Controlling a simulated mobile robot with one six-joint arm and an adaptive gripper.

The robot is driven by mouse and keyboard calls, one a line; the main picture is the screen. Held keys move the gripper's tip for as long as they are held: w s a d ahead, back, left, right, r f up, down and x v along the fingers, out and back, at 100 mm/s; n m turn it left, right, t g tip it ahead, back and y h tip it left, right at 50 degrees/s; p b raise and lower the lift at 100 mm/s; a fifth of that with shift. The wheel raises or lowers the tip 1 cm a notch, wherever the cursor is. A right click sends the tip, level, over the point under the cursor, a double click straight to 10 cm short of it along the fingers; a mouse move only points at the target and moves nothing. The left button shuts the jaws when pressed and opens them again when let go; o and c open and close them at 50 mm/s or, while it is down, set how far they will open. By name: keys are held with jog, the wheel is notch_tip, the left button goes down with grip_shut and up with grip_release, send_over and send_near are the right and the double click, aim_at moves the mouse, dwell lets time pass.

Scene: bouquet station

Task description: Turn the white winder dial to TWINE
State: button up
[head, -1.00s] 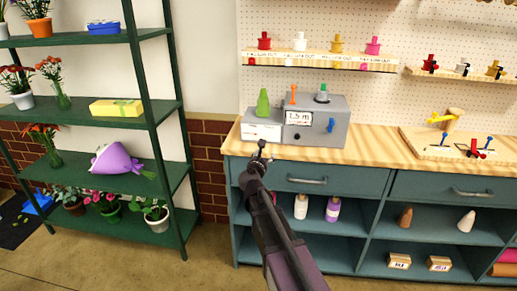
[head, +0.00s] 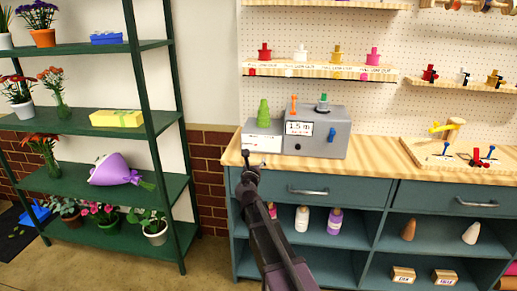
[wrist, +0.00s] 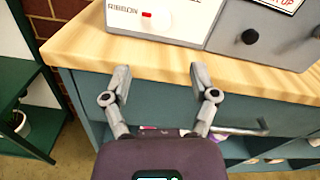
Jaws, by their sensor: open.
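The white winder box (head: 262,140) stands on the wooden counter, at the left end of a grey machine. In the wrist view the box (wrist: 185,32) shows at the top, cut off by the frame edge. Its white dial (wrist: 160,20) is on the front face, with a red mark on its left side towards the printed word RIBBON. The TWINE label is not readable. My gripper (wrist: 158,72) is open and empty, in front of the counter edge and short of the dial. In the head view my gripper (head: 246,158) is just below the box.
The grey machine (head: 318,145) has a 1.5 m display, a blue knob and a dark knob. The counter edge (wrist: 140,60) and a drawer handle lie near my fingers. A green plant shelf (head: 160,120) stands left.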

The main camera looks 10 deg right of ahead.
aim_at(260, 147)
jog(key=x, duration=1.2)
jog(key=shift+w+d, duration=0.1)
jog(key=shift+w, duration=0.15)
grip_shut()
